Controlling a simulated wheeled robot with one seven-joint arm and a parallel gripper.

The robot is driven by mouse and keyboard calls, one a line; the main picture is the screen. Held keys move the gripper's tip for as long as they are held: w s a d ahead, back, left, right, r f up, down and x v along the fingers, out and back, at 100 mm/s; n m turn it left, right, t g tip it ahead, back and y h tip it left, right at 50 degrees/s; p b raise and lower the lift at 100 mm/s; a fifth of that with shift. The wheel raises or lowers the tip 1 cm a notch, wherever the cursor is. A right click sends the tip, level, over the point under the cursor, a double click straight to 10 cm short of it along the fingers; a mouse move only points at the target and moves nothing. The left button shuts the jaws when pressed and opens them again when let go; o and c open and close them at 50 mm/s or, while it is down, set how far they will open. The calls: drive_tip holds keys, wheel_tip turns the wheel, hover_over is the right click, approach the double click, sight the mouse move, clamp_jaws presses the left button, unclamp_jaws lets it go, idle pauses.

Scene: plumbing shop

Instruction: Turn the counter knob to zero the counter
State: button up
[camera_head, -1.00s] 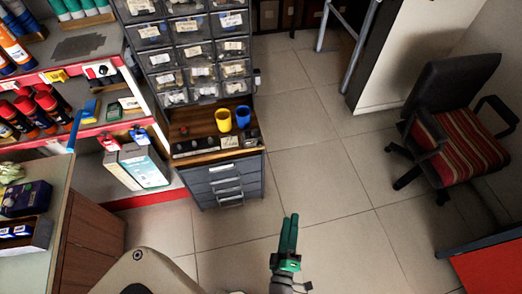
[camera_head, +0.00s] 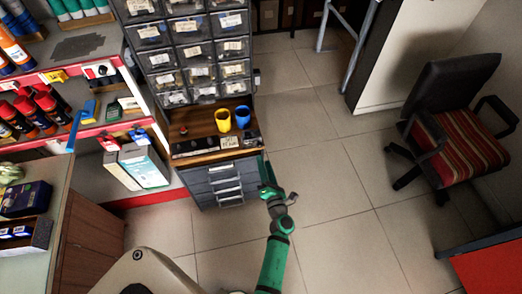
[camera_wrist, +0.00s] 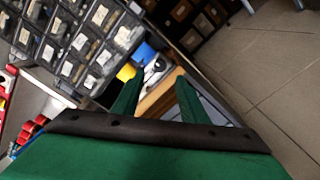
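My gripper (camera_head: 265,170) is in front of the right front edge of the wooden-topped cabinet (camera_head: 200,157). In the wrist view, the two green fingers of my gripper (camera_wrist: 158,82) stand apart with nothing between them. A small dark and pale object (camera_head: 252,137), perhaps the counter, sits at the right end of the cabinet top. A rounded grey-and-dark object (camera_wrist: 155,68), probably the same one, shows beyond and between the fingertips. My gripper is apart from it. The knob is too small to make out.
A yellow cup (camera_head: 222,120) and a blue cup (camera_head: 242,117) stand left of that object. Labelled parts drawers (camera_head: 192,50) rise behind. Shelves with spray cans (camera_head: 55,105) are at left. The floor to the right is clear up to a chair (camera_head: 455,130).

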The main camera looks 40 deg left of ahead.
sight(260, 146)
drive_tip(key=x, duration=0.7)
drive_tip(key=shift+w+a, duration=0.2)
drive_tip(key=shift+w, duration=0.05)
clamp_jaws()
